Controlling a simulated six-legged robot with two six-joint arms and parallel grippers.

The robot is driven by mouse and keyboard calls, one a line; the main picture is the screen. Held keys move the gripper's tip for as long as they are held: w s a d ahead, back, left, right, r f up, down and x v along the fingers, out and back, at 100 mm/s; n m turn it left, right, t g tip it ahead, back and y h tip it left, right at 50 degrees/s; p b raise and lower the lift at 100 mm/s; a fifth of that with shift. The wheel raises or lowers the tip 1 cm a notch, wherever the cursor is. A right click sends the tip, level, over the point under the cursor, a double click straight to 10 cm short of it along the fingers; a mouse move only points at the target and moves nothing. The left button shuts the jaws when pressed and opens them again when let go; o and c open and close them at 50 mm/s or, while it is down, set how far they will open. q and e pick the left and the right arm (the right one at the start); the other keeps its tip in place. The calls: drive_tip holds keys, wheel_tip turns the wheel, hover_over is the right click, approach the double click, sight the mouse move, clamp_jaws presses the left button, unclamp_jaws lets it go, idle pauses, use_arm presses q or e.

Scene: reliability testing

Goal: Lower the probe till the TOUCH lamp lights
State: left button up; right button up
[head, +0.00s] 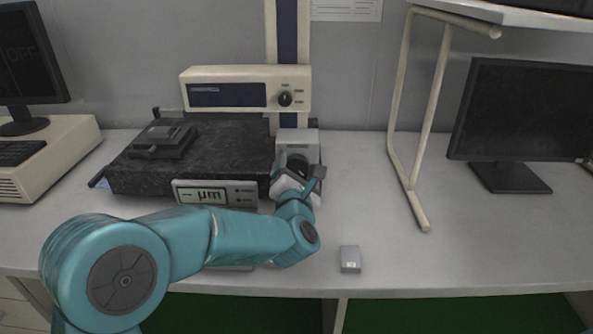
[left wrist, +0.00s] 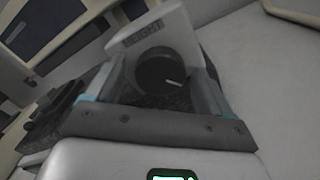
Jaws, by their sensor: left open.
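My left gripper (head: 303,175) is at the front of a light grey box (head: 297,137) on the right of the machine. In the left wrist view, a black round knob (left wrist: 166,74) with a white pointer mark sits on this box, under a label that seems to read HEIGHT. The open fingers (left wrist: 158,85) stand on either side of the knob; I cannot tell whether they touch it. The measuring machine has a column (head: 288,30) and a cream head panel (head: 240,88) with a small dial. I cannot make out the probe or a TOUCH lamp. My right gripper is out of view.
A dark granite plate (head: 130,180) carries a black block (head: 164,140); a µm display (head: 214,194) stands in front. A small grey box (head: 350,259) lies near the table's front edge. A cream frame (head: 405,160) and a monitor (head: 520,110) stand to the right.

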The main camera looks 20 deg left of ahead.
use_arm(q)
drive_tip(key=c, duration=1.1)
drive_tip(key=shift+o, duration=0.2)
